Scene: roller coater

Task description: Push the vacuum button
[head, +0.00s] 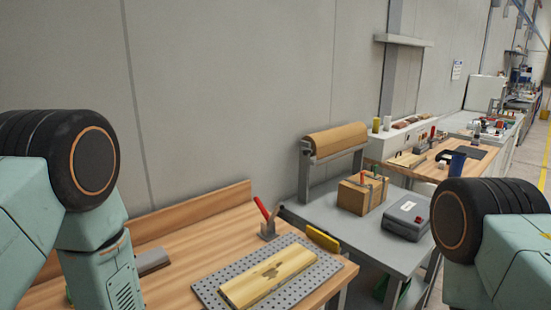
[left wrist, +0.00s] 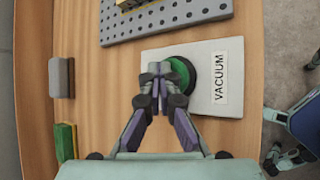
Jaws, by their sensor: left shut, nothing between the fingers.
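The vacuum button is a round green button (left wrist: 182,74) on a light grey plate (left wrist: 203,108) marked VACUUM in the left wrist view. My left gripper (left wrist: 160,78) is shut and empty. Its fingertips are at the left side of the button and cover part of it. I cannot tell whether they touch it. The button and plate do not show in the head view. My right gripper is not clearly in view; only my right arm shows at the right of the head view.
A perforated metal plate (head: 213,293) bearing a wooden board (head: 268,278) lies on the wooden bench. The plate also borders the button plate in the left wrist view (left wrist: 200,12). A grey block (left wrist: 63,78) and a green-yellow sponge-like block (left wrist: 66,142) lie left of the gripper.

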